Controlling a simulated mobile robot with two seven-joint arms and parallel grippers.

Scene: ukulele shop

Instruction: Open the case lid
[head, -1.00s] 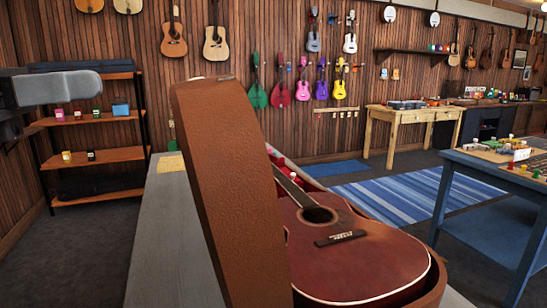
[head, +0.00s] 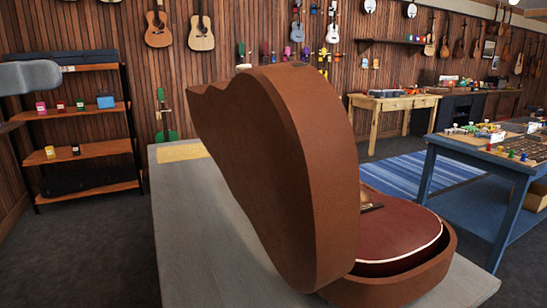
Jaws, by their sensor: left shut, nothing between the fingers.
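The brown guitar case stands on a long grey bench. Its lid (head: 285,165) is raised on edge, and I see its outer face and side wall. The case bottom (head: 400,285) lies flat at the lower right with a dark red guitar (head: 395,232) in it. The lid hides most of the guitar and the case's inside. My left gripper (head: 30,77) is at the left edge, partly cut off, shut and empty. It is well apart from the lid. My right gripper is not in view.
The grey bench top (head: 185,245) is bare left of the case, with a tan mat (head: 180,152) at its far end. A shelf (head: 85,110) stands at the left wall. A blue table (head: 490,160) with small items is at the right.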

